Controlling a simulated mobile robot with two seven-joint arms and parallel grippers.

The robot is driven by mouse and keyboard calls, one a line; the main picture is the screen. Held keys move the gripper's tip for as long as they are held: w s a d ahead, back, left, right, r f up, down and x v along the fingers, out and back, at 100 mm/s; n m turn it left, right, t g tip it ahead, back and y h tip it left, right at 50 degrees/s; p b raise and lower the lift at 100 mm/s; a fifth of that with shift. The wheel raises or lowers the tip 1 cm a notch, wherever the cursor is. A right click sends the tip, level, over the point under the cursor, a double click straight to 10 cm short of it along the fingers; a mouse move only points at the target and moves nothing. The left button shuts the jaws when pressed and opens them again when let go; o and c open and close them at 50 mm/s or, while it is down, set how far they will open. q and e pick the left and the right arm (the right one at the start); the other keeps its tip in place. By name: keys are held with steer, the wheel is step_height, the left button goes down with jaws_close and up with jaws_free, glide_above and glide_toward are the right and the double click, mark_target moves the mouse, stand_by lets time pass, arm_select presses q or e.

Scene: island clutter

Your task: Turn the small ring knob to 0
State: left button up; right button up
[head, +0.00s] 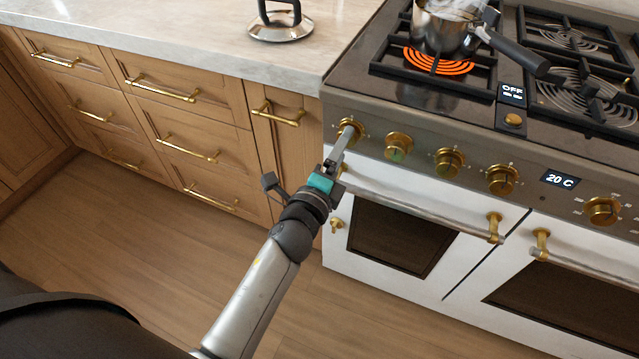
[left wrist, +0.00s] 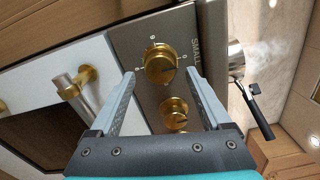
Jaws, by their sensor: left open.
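The small ring knob (left wrist: 161,62) is a round gold knob on the steel control panel, with the word SMALL printed beside it and small marks around it. In the head view it is the leftmost knob (head: 350,128), partly behind my fingers. A dark notch shows on its lower right side in the left wrist view; which mark it meets is too small to tell. My left gripper (head: 341,146) is open, also seen in the left wrist view (left wrist: 161,73). Its fingertips lie on either side of the knob's lower edge, with gaps visible. My right gripper is not in view.
Several more gold knobs (head: 448,162) line the panel. A coil glows orange under a steaming pot (head: 440,30), whose black handle points right. The oven door handle (head: 420,208) runs below the panel. Wooden drawers (head: 180,95) and a marble counter (head: 180,35) stand left.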

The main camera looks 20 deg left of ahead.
arm_select(q)
steer(key=s, duration=1.2)
steer(key=shift+s+a+b, duration=0.2)
steer(key=shift+s+b, duration=0.05)
steer(key=shift+b, duration=0.2)
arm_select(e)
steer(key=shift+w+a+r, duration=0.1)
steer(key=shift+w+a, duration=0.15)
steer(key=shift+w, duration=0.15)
